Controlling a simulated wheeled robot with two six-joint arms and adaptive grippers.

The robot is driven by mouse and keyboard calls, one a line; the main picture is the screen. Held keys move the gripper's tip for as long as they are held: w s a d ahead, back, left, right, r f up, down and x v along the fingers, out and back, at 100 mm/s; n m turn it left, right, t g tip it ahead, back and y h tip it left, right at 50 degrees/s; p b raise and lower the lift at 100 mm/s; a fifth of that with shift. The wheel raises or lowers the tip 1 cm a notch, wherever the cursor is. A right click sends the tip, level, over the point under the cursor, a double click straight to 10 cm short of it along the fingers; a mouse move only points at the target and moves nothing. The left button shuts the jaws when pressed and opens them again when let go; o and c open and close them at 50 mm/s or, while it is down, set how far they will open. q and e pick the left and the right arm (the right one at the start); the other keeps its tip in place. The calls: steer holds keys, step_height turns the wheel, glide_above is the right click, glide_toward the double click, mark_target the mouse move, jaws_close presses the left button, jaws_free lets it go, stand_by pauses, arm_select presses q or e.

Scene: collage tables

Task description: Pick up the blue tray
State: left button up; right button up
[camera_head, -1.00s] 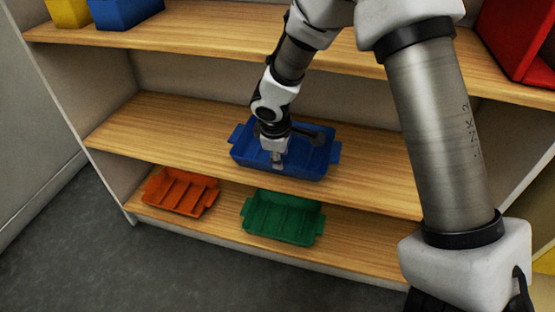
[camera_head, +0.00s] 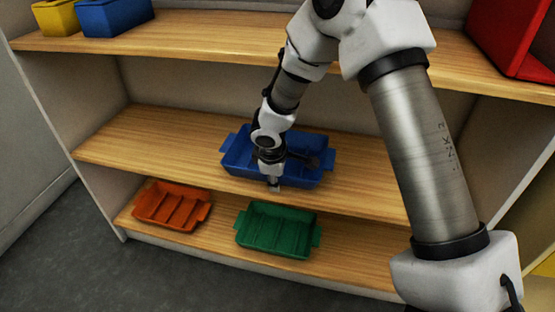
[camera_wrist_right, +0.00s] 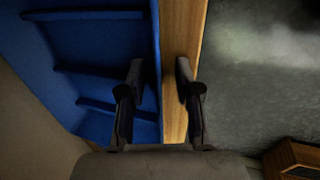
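The blue tray (camera_head: 307,178) with end handles sits on the middle shelf. My right gripper (camera_head: 273,187) comes down at the tray's near long wall and hides part of it. In the right wrist view the gripper (camera_wrist_right: 159,72) is open. One finger is over the inside of the blue tray (camera_wrist_right: 85,45), and the other is outside its wall, above the wooden shelf edge. The wall lies between the fingers, with gaps showing on both sides. I cannot tell how deep the fingers reach. My left gripper is not in view.
On the bottom shelf are an orange tray (camera_head: 170,206) and a green tray (camera_head: 278,230). A yellow bin (camera_head: 56,18), a blue bin (camera_head: 115,17) and a red box (camera_head: 510,38) are on the top shelf (camera_head: 220,40). The middle shelf (camera_head: 150,140) is bare left of the blue tray.

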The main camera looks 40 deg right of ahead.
steer(key=shift+f, duration=0.15)
jaws_close()
stand_by(0.4)
